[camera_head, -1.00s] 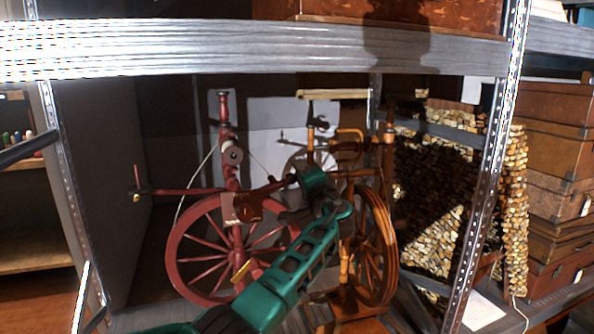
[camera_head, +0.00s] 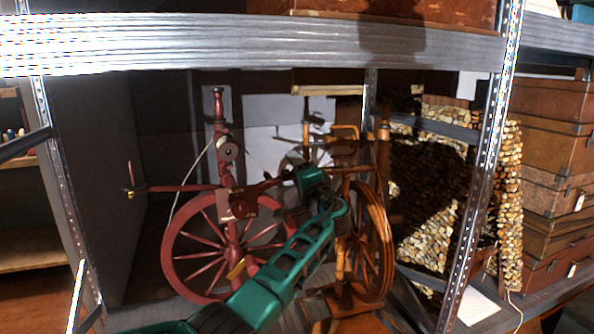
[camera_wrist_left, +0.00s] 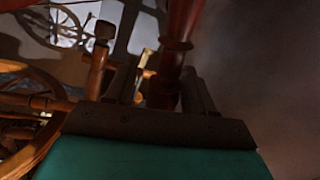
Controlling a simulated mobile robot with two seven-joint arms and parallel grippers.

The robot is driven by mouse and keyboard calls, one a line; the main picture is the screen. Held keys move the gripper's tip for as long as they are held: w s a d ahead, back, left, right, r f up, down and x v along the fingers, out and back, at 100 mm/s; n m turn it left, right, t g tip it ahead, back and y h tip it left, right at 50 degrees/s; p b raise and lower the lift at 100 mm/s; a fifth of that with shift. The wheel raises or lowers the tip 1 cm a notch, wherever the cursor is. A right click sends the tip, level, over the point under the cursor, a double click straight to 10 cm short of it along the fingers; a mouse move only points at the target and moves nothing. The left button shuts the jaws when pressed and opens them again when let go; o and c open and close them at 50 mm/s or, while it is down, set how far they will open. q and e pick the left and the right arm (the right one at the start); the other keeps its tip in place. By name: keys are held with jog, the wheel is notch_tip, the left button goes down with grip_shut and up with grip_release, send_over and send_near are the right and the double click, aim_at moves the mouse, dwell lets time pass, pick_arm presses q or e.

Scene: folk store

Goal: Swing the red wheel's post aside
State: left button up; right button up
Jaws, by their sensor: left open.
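The red spinning wheel (camera_head: 167,250) stands on the shelf at the left of the head view. Its turned red post (camera_head: 221,137) rises upright and carries a small round bobbin. My right gripper is out of both views.
A brown spinning wheel (camera_head: 381,235) stands close on the right, partly behind my arm. A metal shelf beam (camera_head: 250,45) crosses above, and uprights (camera_head: 477,190) flank the bay. A stacked log pile (camera_head: 510,200) and brown cases (camera_head: 548,150) are at the right.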

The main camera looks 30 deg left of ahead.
pick_arm(q)
jog(key=shift+d, duration=0.1)
jog(key=p+v, duration=0.1)
jog(key=v, duration=1.1)
jog(key=shift+s+d, duration=0.3)
jog(key=shift+f, duration=0.2)
